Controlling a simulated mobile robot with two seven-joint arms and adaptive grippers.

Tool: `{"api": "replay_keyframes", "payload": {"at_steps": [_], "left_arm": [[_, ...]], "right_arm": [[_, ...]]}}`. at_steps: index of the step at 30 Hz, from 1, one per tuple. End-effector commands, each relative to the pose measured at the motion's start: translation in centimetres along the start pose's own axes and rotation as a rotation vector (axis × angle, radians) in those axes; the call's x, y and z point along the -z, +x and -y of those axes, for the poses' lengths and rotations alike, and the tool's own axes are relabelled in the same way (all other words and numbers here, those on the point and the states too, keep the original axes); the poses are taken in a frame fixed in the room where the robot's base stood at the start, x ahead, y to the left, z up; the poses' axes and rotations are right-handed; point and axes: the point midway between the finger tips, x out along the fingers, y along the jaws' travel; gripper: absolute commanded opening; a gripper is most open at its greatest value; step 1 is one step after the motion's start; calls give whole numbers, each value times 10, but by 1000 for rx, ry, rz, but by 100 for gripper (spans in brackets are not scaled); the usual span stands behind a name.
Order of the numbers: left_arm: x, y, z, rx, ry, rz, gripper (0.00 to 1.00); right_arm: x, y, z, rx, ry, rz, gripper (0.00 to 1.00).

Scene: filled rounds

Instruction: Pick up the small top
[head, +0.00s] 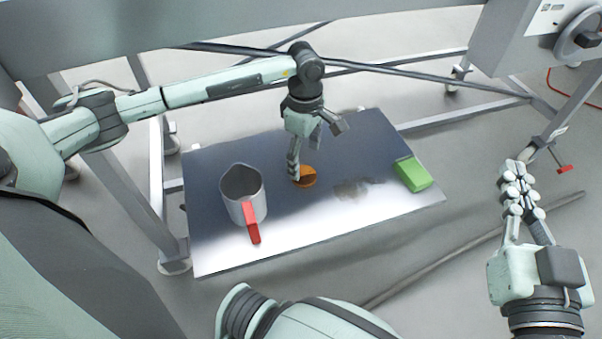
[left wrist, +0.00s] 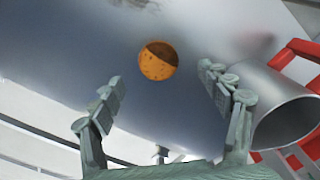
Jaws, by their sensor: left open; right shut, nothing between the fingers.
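The small top (head: 305,177) is a small round orange-brown piece on the metal table, near its middle. In the left wrist view the top (left wrist: 158,62) shows an orange part and a darker brown part, ahead of the fingertips. My left gripper (head: 316,150) is above the table close to the top, pointing down, with one finger partly in front of it. In the left wrist view its fingers (left wrist: 160,85) are spread open with nothing between them. My right gripper (head: 517,172) is shut and empty, off the table's right side.
A metal pitcher (head: 240,190) with a red handle stands left of the top; it also shows in the left wrist view (left wrist: 285,115). A green block (head: 412,174) lies near the right edge of the table (head: 300,235). The front middle is clear.

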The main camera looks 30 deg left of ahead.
Motion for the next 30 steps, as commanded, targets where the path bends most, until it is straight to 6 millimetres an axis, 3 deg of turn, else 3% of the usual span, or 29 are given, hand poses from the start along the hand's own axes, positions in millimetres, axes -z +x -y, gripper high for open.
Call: {"api": "replay_keyframes", "payload": {"at_steps": [10,20,27,30], "left_arm": [[2,48,-3,1,-1,0,77],[2,54,-3,0,0,0,77],[2,54,-3,0,0,0,47],[2,54,-3,0,0,0,40]], "right_arm": [[25,-1,10,20,22,-125,0],[31,-2,12,23,26,-148,0],[30,-2,12,23,26,-147,0],[30,-2,12,23,26,-147,0]]}}
